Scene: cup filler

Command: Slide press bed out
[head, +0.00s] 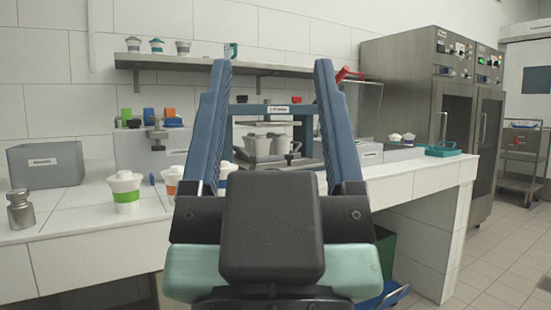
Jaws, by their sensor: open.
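The press (265,109) stands on the white tiled counter, with a blue crossbar bearing a label. It shows between the fingers of my gripper (272,66). Grey cups (264,147) sit low inside the press, above what looks like its grey bed (280,157). A small dark knob (295,147) is at the right of the bed. My gripper is open and empty, its two long blue fingers spread wide and pointing forward. The fingers hide the sides of the press, and my wrist hides the counter's front edge below it.
White cups with coloured bands, including a green-banded one (126,192), stand on the counter at left near a metal weight (20,209). A grey bin (45,164) is behind them. A shelf (150,61) runs above. A steel cabinet (434,100) stands right; floor is free there.

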